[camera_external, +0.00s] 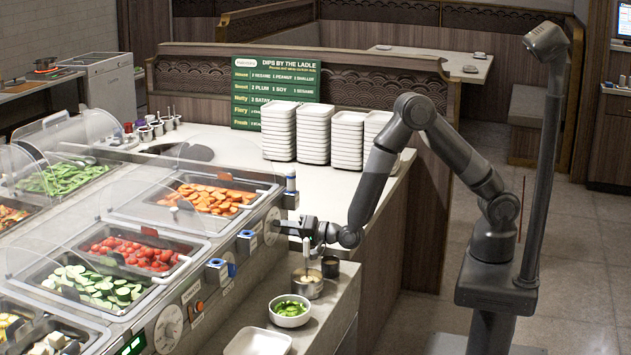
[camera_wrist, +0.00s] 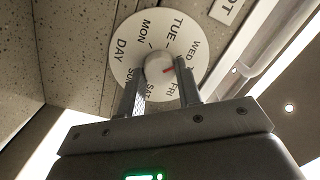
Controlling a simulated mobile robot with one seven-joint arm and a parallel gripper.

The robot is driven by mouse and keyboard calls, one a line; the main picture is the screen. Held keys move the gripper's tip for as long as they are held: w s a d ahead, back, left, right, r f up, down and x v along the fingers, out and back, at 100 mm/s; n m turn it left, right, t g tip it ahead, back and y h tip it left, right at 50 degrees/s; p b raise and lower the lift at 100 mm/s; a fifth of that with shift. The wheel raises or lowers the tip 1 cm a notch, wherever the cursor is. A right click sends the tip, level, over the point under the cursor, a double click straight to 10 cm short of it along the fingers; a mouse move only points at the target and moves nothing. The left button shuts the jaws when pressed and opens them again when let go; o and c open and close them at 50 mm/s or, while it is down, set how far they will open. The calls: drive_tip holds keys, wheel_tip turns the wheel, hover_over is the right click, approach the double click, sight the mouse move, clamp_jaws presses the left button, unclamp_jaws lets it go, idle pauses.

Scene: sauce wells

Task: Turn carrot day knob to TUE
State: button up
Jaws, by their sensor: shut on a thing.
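The white day dial (camera_wrist: 126,62) fills the top middle of the wrist view, printed with DAY, MON, TUE, WED, FRI, SAT and SUN. A round grey knob (camera_wrist: 158,66) sits at its centre. A small red mark is at the knob's right side, facing the stretch between WED and FRI. My gripper (camera_wrist: 161,84) has its two fingers on either side of the knob and is shut on it. In the external view, my gripper (camera_external: 288,228) reaches the dial (camera_external: 271,226) on the counter's front panel, beside the tray of carrot slices (camera_external: 212,197).
Blue-and-white fittings (camera_external: 246,242) stick out of the panel near the dial. A metal pot (camera_external: 307,284), a bowl of greens (camera_external: 290,311) and a white tray (camera_external: 257,342) stand on the ledge below. Stacked white plates (camera_external: 314,133) stand behind.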

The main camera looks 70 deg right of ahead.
drive_tip(key=shift+a+r+n+g, duration=0.1)
drive_tip(key=shift+n+g, duration=0.1)
drive_tip(key=shift+n, duration=1.75)
drive_tip(key=shift+r+n+g, duration=0.1)
drive_tip(key=shift+n+g, duration=0.1)
drive_tip(key=shift+n, duration=1.75)
drive_tip(key=o, duration=1)
drive_tip(key=shift+c, duration=0.2)
drive_tip(key=s, duration=1)
drive_tip(key=shift+s+d+r, duration=0.25)
drive_tip(key=shift+s+d, duration=0.1)
